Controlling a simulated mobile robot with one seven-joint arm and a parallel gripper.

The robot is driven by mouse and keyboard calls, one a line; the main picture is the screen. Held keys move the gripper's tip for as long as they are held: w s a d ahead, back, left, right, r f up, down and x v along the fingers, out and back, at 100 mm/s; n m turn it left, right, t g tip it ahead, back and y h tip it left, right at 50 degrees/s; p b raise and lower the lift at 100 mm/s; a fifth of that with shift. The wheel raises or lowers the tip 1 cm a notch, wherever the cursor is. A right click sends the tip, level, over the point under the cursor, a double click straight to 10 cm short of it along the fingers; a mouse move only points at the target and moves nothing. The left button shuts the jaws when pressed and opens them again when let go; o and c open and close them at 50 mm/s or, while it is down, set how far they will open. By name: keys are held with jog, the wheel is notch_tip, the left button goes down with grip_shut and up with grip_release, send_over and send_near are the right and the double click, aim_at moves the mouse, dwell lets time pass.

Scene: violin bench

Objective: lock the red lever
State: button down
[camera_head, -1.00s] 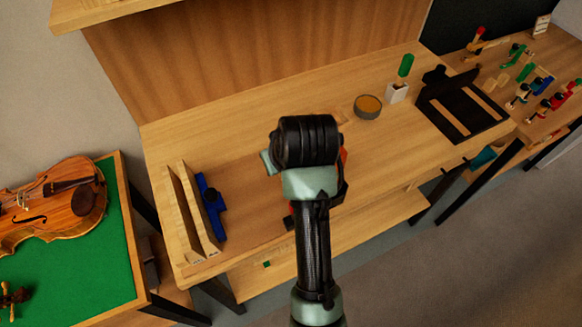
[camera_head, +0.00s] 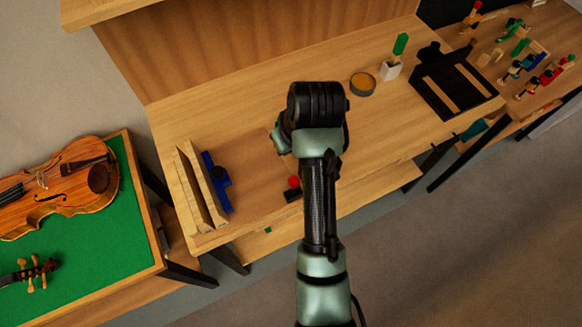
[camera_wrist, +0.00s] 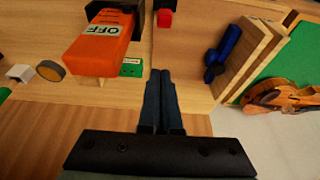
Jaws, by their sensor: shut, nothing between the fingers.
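In the wrist view, the red-orange lever (camera_wrist: 98,45) marked "OFF" lies just left of and ahead of my fingertips. A black part (camera_wrist: 115,8) shows at its far end, and a small green label (camera_wrist: 131,68) is beside it. In the head view my arm hides the lever. A small red block (camera_wrist: 165,18) with a black part sits ahead of the fingers. It shows in the head view as a red top (camera_head: 293,182) on a black base. My gripper (camera_wrist: 160,76) is shut and empty, apart from the lever; I cannot tell its height above the bench.
Two upright wooden boards (camera_head: 195,190) and a blue tool (camera_head: 215,182) stand at the bench's left end. A violin (camera_head: 60,185) lies on a green-topped table. A round dish (camera_head: 362,84), a white block (camera_head: 391,69) and a black tray (camera_head: 455,85) are to the right.

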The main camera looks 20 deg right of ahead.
notch_tip(320, 180, down, 9)
jog(key=p, duration=0.3)
jog(key=shift+s, duration=0.45)
dwell(0.3)
jog(key=shift+t+b, duration=0.3)
